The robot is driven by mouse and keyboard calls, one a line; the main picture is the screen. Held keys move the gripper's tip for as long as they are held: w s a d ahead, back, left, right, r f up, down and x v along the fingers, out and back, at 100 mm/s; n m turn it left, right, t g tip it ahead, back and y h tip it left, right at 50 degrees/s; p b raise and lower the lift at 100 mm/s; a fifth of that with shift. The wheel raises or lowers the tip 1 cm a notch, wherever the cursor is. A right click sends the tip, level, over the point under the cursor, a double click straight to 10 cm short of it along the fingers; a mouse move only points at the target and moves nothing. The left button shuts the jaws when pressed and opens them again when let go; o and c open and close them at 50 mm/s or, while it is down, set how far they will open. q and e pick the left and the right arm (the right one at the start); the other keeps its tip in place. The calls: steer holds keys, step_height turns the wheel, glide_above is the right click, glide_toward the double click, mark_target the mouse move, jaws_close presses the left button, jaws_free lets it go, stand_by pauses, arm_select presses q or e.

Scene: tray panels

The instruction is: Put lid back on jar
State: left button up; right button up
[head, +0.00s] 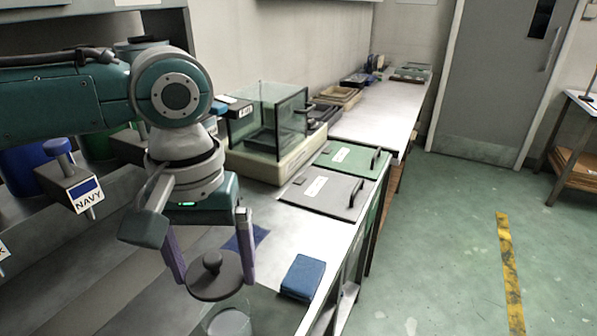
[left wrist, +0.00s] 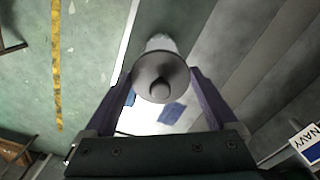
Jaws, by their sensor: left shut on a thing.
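A round grey lid (head: 216,285) with a knob on top is held level between the fingers of my left gripper (head: 214,279), which is shut on its rim from both sides. A clear glass jar (head: 229,323) with grey contents stands below the lid at the bottom edge of the head view, partly cut off. In the left wrist view the lid (left wrist: 161,72) sits between the fingers, with the jar (left wrist: 161,42) showing partly behind it. The lid appears to be above the jar; the exact gap and alignment cannot be told. My right gripper is not in view.
A blue folded cloth or pad (head: 302,277) lies near the bench's right edge, right of the jar. A dark blue flat patch (head: 246,238) lies behind the gripper. Grey (head: 325,192) and green (head: 352,158) handled panels and a glass case (head: 268,118) are further back. A NAVY label (head: 87,194) stands left.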

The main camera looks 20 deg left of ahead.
arm_select(q)
steer(key=shift+w+f, duration=0.1)
steer(key=shift+f, duration=0.1)
steer(key=f+b, duration=0.2)
steer(key=b, duration=0.1)
steer(key=f+b, duration=0.2)
steer(key=b, duration=0.1)
steer(key=shift+s+f+b, duration=0.2)
steer(key=shift+f+b, duration=0.1)
steer(key=shift+f, duration=0.9)
steer(key=shift+r+p, duration=0.1)
steer(key=shift+p, duration=0.8)
steer(key=shift+f+p, duration=0.25)
steer(key=shift+p, duration=0.05)
stand_by(1.0)
steer(key=shift+p, duration=0.4)
stand_by(0.4)
steer(key=o, duration=1)
